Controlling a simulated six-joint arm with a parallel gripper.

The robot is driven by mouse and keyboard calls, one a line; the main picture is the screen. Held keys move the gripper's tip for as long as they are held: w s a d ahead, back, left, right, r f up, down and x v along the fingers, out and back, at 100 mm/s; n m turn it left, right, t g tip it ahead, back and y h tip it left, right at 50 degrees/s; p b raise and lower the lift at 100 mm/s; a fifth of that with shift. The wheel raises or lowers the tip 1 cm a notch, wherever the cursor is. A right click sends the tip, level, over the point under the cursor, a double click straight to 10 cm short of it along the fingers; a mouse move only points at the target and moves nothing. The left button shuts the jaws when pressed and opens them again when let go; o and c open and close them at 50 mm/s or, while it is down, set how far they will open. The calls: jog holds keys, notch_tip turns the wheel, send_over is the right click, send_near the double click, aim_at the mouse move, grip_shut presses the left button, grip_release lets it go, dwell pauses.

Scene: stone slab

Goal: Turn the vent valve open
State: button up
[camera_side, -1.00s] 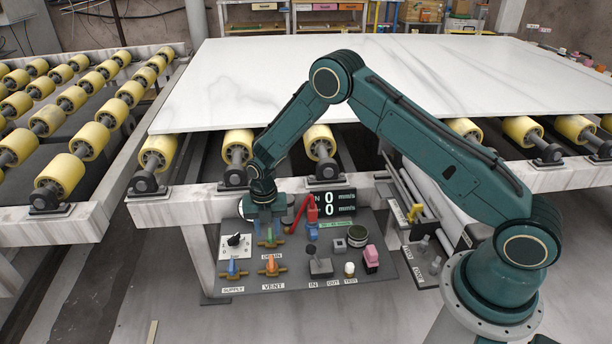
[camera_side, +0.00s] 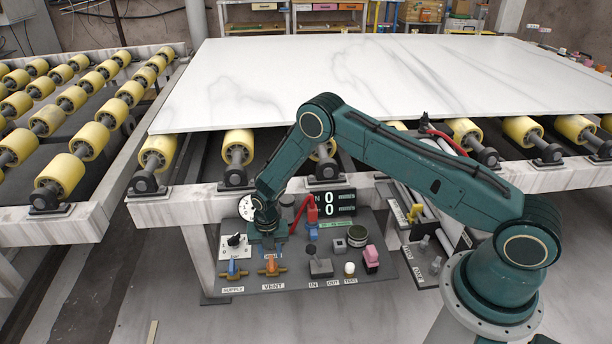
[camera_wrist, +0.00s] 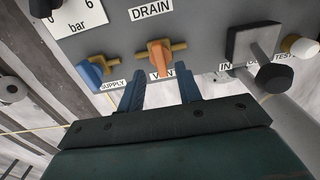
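The vent valve (camera_side: 271,267) has an orange handle on a brass body, on the grey panel above the VENT label. In the wrist view, the vent valve's handle (camera_wrist: 160,60) lies crosswise to its brass body. My gripper (camera_wrist: 160,88) is open, its two blue fingers apart and empty. In the wrist view the fingertips are just below the valve, one to each side of its label, and partly cover the lettering. In the side view my gripper (camera_side: 268,242) is over the panel just above and behind the vent valve. Contact with the handle does not show.
The blue-handled supply valve (camera_wrist: 90,72) sits close left of the vent valve. A dark lever knob (camera_wrist: 272,75) and a white button (camera_wrist: 300,46) are to the right.

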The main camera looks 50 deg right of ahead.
aim_at(271, 261)
jog(key=shift+f, duration=2)
grip_shut()
